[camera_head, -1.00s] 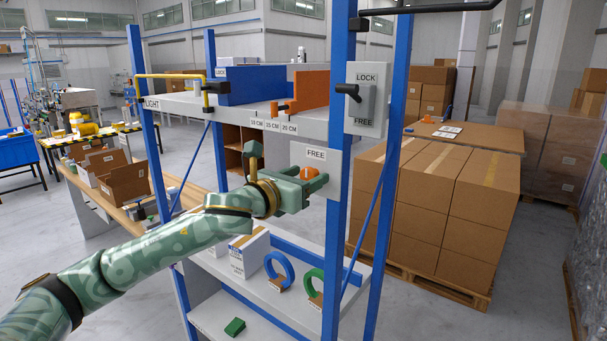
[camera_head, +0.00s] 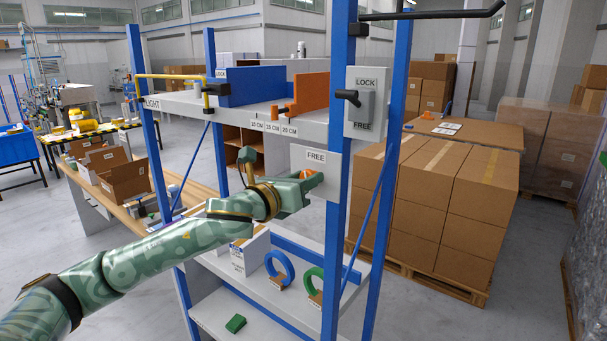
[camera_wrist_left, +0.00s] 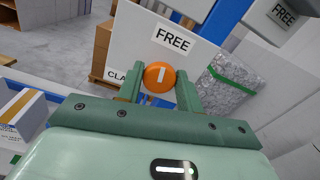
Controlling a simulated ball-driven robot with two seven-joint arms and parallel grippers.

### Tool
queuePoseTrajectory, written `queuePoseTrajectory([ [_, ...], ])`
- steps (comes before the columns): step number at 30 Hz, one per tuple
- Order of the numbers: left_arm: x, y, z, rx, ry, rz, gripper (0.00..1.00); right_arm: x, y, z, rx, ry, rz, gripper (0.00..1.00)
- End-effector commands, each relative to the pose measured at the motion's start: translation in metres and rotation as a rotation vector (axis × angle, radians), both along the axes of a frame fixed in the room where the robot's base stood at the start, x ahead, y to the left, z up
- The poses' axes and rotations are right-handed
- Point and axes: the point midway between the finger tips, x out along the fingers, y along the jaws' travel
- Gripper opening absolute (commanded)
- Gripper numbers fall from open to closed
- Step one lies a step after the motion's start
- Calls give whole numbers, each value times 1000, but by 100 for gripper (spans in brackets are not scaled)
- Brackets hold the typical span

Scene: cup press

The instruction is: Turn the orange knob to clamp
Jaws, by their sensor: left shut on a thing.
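The orange knob (camera_wrist_left: 158,73) with a white line sits on a white panel (camera_wrist_left: 138,45). The panel carries a FREE label (camera_wrist_left: 173,38) and a partly hidden label starting "CLA" (camera_wrist_left: 116,76). My left gripper (camera_wrist_left: 158,84) is shut on the knob, one green finger on each side. In the head view, my left gripper (camera_head: 311,184) reaches the panel (camera_head: 330,163) from the left and the knob (camera_head: 306,173) is mostly hidden. My right gripper is not in view.
The panel is on a blue-posted rack (camera_head: 336,240). Above are a LOCK/FREE lever (camera_head: 349,97), an orange block (camera_head: 311,93) and a blue block (camera_head: 252,84). Blue and green rings (camera_head: 280,269) stand below. Stacked cartons (camera_head: 440,185) are at the right.

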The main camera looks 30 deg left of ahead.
Motion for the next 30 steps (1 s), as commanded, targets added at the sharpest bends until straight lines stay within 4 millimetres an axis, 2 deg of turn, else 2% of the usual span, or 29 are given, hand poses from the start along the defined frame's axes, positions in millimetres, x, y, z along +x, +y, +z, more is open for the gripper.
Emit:
queuePoseTrajectory([
  [1, 0, 0, 3, -40, 5, 0, 13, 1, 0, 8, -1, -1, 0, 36],
  [6, 0, 1, 2, -198, 20, 1, 13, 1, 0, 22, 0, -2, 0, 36],
  [30, 0, 3, 0, -956, 77, 4, 13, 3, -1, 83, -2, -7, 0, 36],
])
